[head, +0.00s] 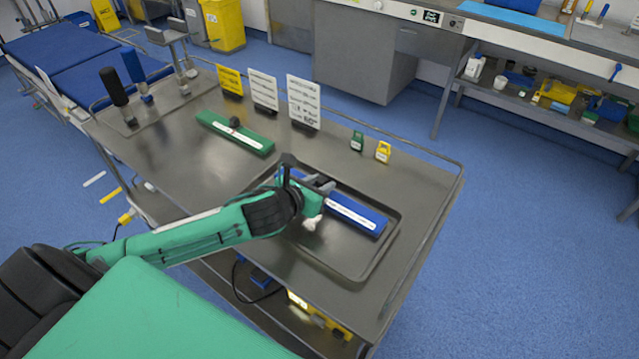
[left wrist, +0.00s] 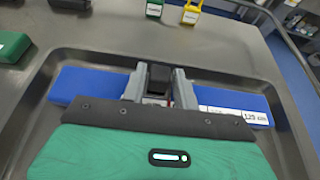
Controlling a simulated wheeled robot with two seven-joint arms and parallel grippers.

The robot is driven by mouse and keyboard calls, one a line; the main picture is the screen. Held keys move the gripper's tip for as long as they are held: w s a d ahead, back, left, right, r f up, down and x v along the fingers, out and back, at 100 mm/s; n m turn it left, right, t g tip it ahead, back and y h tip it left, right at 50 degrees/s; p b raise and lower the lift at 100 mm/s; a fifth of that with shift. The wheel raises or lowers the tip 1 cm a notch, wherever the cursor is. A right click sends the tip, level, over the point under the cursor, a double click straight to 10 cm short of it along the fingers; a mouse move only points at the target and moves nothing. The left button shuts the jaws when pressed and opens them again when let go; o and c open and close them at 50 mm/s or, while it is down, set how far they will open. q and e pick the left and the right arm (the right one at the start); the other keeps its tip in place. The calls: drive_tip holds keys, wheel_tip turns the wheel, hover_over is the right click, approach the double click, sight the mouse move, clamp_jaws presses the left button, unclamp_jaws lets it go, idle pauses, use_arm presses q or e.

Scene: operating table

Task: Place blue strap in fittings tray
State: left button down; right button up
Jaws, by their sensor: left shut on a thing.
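The blue strap (head: 356,215) is a long flat blue bar with a white label. It is over the recessed tray (head: 396,232) in the right part of the metal table. In the left wrist view the strap (left wrist: 88,84) runs crosswise within the tray's rim (left wrist: 32,88); I cannot tell whether it touches the tray floor. My left gripper (head: 318,190) is shut on the strap near its middle, and its fingers also show in the left wrist view (left wrist: 158,92). My own wrist hides part of the strap. My right gripper is not in view.
A green strap (head: 236,132) with a dark knob lies further left on the table. Small green (head: 357,140) and yellow (head: 383,151) blocks stand behind the tray. Upright signs (head: 263,90) line the back edge, and handled tools (head: 117,92) stand at the far left.

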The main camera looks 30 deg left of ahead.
use_arm(q)
drive_tip(key=c, duration=1.1)
unclamp_jaws()
drive_tip(key=shift+f, duration=0.1)
drive_tip(key=shift+s+r, duration=0.15)
drive_tip(key=shift+r, duration=0.05)
drive_tip(key=b+v, duration=0.1)
drive_tip(key=v, duration=0.9)
drive_tip(key=shift+a+f, duration=0.1)
drive_tip(key=shift+f, duration=0.05)
drive_tip(key=shift+s+r, duration=0.3)
drive_tip(key=shift+s, duration=0.3)
drive_tip(key=shift+s+r, duration=0.1)
drive_tip(key=shift+s, duration=0.1)
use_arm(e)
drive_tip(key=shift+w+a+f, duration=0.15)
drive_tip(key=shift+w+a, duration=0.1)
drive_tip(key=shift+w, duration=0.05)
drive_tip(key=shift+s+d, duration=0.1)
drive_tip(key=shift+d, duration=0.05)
